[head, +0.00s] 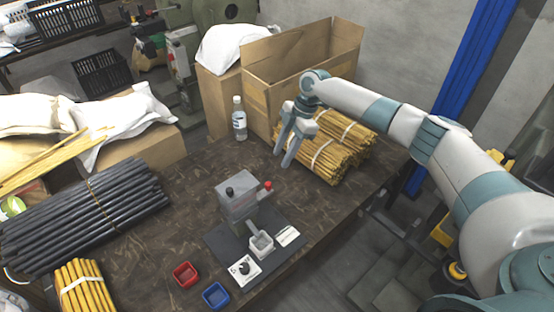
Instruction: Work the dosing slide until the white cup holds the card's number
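A grey dosing device (237,203) stands on a dark mat (222,247) near the table's front. It has a black knob (229,191) on top and a red knob (267,185) at its right side. My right gripper (282,159) points down, behind and above the device, touching nothing visible. Its two fingers are apart and empty. My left gripper is out of view.
A bottle (239,121), yellow rod bundles (325,160) and a cardboard box (257,101) stand behind. Black rods (85,220) lie left.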

